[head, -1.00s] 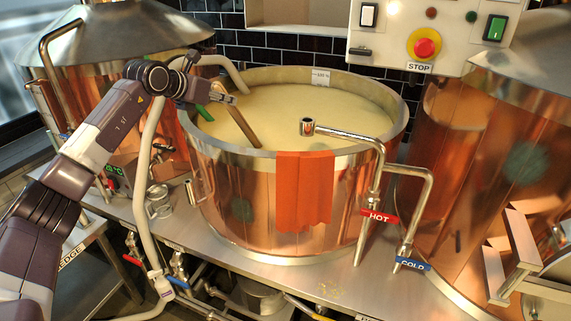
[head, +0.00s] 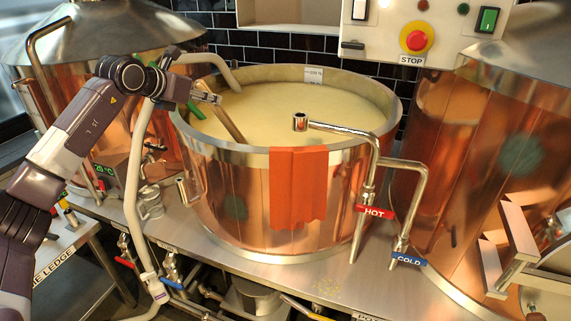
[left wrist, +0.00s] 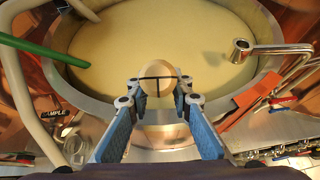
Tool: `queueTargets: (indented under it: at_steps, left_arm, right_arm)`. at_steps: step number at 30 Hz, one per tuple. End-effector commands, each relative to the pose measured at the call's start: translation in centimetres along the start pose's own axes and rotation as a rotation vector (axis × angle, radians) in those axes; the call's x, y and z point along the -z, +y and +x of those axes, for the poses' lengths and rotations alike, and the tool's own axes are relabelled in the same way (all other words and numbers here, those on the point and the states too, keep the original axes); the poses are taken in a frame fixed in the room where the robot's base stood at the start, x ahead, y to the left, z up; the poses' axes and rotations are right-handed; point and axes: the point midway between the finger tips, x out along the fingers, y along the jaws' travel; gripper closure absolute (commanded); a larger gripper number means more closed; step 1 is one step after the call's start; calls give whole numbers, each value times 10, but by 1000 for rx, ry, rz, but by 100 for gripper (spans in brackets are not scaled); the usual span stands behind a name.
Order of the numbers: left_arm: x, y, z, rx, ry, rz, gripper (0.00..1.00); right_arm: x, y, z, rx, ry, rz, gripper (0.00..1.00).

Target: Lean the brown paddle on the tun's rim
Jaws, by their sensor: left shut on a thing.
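The tun (head: 290,240) is an open copper vat with a steel rim (head: 300,155), full of pale mash (head: 290,105). The brown paddle (head: 231,124) slants inside it at the left, its shaft running down to the right; its lower end is hidden behind the near rim or in the mash. My left gripper (head: 208,97), over the tun's left side, is shut on the paddle's upper part. In the left wrist view, the paddle's round pale end (left wrist: 157,78) sits between the two blue-padded fingers. My right gripper is out of view.
A green rod (head: 196,111) crosses the rim at the left, beside my gripper. An orange cloth (head: 297,190) hangs over the front rim. Hot and cold pipes (head: 340,130) reach over the right side. A control panel (head: 430,30) hangs behind.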

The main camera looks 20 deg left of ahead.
Motion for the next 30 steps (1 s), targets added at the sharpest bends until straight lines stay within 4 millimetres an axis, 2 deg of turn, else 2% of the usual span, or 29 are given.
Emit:
queueTargets:
  at_steps: [15,23,24,29,30]
  left_arm:
    - [15,0,9,0,-7,0,100]
    - [15,0,9,0,-8,0,100]
    - [15,0,9,0,-8,0,78]
    - [16,0,10,0,-5,0,60]
    - [16,0,10,0,-4,0,60]
  right_arm:
    - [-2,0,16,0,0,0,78]
    - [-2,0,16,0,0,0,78]
    - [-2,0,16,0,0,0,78]
    - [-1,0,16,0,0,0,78]
    - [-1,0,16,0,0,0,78]
